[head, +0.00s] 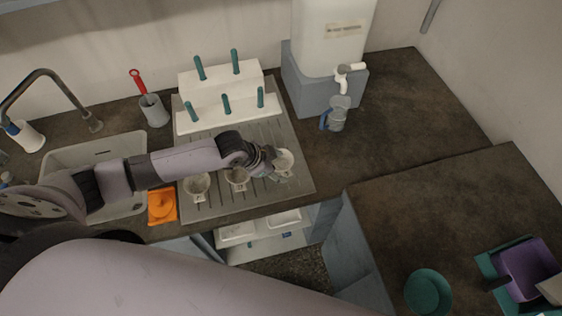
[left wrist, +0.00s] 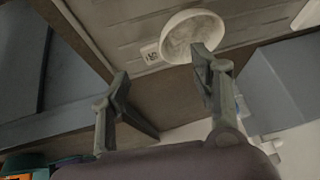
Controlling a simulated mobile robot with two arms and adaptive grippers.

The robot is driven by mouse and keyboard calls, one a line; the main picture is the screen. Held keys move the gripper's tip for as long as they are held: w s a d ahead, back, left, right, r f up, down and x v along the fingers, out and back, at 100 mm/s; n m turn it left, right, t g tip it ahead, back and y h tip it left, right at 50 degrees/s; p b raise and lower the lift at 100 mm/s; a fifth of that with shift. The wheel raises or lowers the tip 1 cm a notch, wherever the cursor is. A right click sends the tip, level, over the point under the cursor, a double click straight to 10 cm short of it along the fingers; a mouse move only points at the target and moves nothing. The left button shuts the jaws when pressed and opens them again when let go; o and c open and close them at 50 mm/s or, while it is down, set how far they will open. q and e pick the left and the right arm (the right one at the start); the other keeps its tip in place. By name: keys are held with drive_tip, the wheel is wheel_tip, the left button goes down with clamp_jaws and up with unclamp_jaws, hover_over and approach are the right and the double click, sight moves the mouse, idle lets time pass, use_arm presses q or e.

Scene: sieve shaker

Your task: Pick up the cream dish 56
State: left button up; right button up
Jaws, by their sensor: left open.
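Three cream dishes stand in a row on the grey draining board (head: 296,186): a left dish (head: 196,184), a middle dish (head: 236,176) and a right dish (head: 285,160). Small tags lie by them, but I cannot read which one is 56. My left gripper (head: 270,158) is open at the right dish, partly covering its left side. In the left wrist view, my left gripper (left wrist: 160,66) has its fingers spread, empty. One fingertip overlaps the rim of a round cream dish (left wrist: 188,34) with a tag beside it; I cannot tell whether they touch. My right gripper is not in view.
A white peg rack (head: 222,98) with teal pegs stands behind the dishes. A grey-blue jug (head: 337,116) stands under the white tank's tap, right of the board. An orange item (head: 162,205) lies left of the board. The counter right of the jug is clear.

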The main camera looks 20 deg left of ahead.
sight(285, 172)
use_arm(q)
drive_tip(key=p+x, duration=0.1)
drive_tip(key=x, duration=0.2)
drive_tip(key=shift+f, duration=0.5)
drive_tip(key=shift+w+d+f, duration=0.1)
drive_tip(key=shift+w+f, duration=0.1)
drive_tip(key=shift+f, duration=0.1)
drive_tip(key=shift+w+d+f, duration=0.1)
drive_tip(key=shift+f, duration=0.2)
drive_tip(key=c, duration=0.6)
clamp_jaws()
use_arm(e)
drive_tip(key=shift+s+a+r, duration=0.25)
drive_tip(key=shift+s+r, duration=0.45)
